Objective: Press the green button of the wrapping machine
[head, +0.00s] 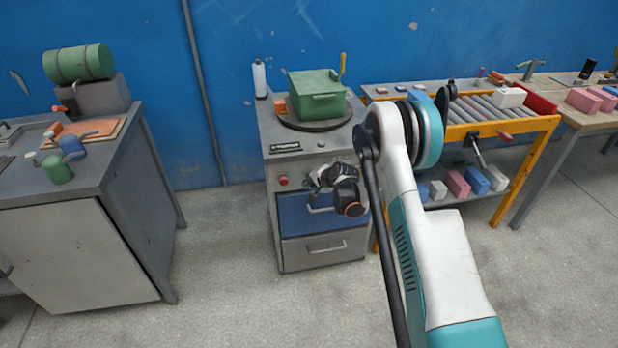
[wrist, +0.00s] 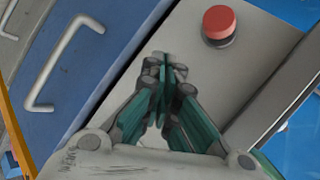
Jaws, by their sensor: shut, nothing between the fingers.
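The wrapping machine (head: 272,145) is a grey cabinet with a round turntable on top, standing by the blue wall. A red button (head: 283,180) sits on its front panel, to the left of my gripper (head: 316,181). The red button also shows in the wrist view (wrist: 219,22), beyond and right of my fingertips (wrist: 164,68). My gripper is shut and empty, close in front of the panel. I cannot tell whether it touches the panel. No green button can be made out; the gripper hides part of the panel.
A green box (head: 317,100) stands on the turntable (head: 345,119), and a white bottle (head: 260,78) at the back left corner. Below the panel are a blue drawer (head: 295,205) and a grey drawer with handles. A roller table (head: 540,150) stands right, a workbench (head: 120,180) left.

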